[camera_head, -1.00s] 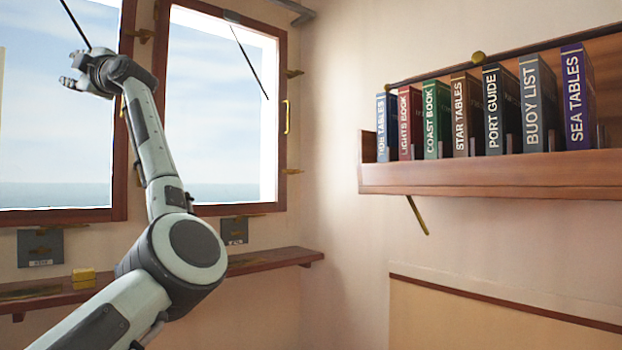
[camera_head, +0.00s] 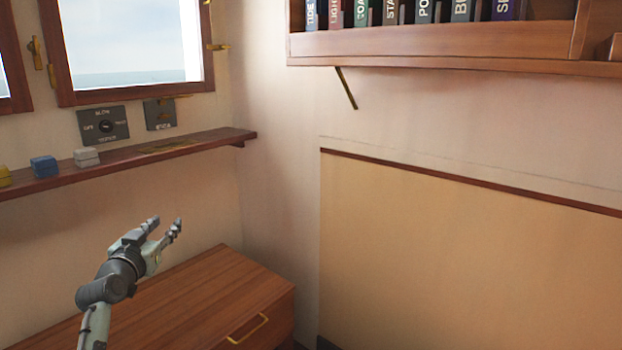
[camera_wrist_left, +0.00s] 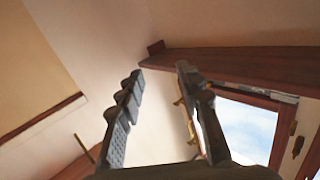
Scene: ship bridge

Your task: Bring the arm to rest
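My left gripper (camera_head: 166,234) is in the lower left of the head view, above a wooden cabinet top. Its fingers point up and to the right. In the left wrist view the two fingers (camera_wrist_left: 160,75) stand apart with nothing between them, so it is open and empty. Only the wrist and a short piece of the left arm (camera_head: 98,315) show in the head view. My right gripper is not in view.
A wooden cabinet (camera_head: 215,292) with a brass handle stands below the gripper. A narrow wall ledge (camera_head: 200,143) holds a yellow, a blue and a white block. A bookshelf (camera_head: 430,44) with several books is at the upper right. The space right of the gripper is clear.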

